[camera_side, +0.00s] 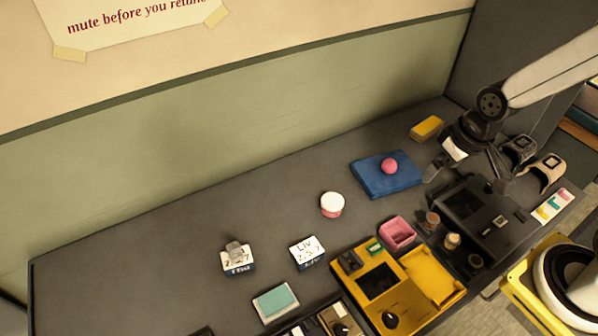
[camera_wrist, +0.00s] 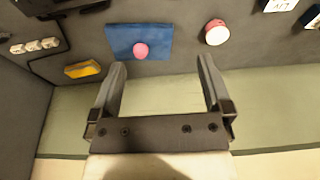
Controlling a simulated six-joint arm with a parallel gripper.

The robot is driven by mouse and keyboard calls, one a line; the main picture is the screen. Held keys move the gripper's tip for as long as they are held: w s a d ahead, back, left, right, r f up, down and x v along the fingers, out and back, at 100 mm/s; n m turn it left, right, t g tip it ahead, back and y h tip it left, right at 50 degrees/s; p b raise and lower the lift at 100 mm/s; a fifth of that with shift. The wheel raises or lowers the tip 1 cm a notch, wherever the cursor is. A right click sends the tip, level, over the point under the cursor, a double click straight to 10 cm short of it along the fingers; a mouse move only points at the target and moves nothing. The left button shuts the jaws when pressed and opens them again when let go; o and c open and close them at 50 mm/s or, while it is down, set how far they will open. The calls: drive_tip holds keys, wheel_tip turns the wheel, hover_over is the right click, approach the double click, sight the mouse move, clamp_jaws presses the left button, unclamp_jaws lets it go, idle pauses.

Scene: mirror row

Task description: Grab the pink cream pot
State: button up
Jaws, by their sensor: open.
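The pink cream pot (camera_side: 332,204) is a small round pot with a white lid and a pink body. It stands upright on the dark grey counter, left of the blue slab. In the wrist view the pot (camera_wrist: 216,33) shows at the upper right, beyond the tip of the right finger. My gripper (camera_side: 465,172) is above the right part of the counter, well to the right of the pot. In the wrist view my gripper (camera_wrist: 162,65) has its fingers wide apart with nothing between them.
A pink ball (camera_side: 389,166) rests on the blue slab (camera_side: 372,184), between pot and gripper. A yellow block (camera_side: 427,128) lies by the wall. A yellow case (camera_side: 433,272), pink box (camera_side: 397,232) and black device (camera_side: 490,217) stand in front. White-labelled blocks (camera_side: 307,252) are left. Counter around the pot is clear.

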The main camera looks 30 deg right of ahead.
sight(332, 206)
drive_tip(key=a+f+m+g+y, duration=0.4)
drive_tip(key=a+f+m+y, duration=0.55)
drive_tip(key=m, duration=0.35)
drive_tip(key=w+f+m+t, duration=0.1)
drive_tip(key=w+m, duration=0.1)
drive_tip(key=w+f+m+t+y, duration=0.1)
drive_tip(key=w+m+t, duration=0.1)
drive_tip(key=m, duration=0.1)
drive_tip(key=w+a+f+m+t+y, duration=0.1)
drive_tip(key=w+m+t, duration=0.1)
drive_tip(key=shift+w+f, duration=0.25)
drive_tip(key=shift+f, duration=0.15)
drive_tip(key=w+d+f+m+t, duration=0.1)
drive_tip(key=m, duration=0.1)
drive_tip(key=w+d+f+m+t+h, duration=0.1)
drive_tip(key=w+f+m+t, duration=0.1)
drive_tip(key=w+d+f+m+t, duration=0.1)
drive_tip(key=m+t, duration=0.1)
drive_tip(key=shift+w+f, duration=0.2)
drive_tip(key=shift+f, duration=0.1)
drive_tip(key=shift+x, duration=1.25)
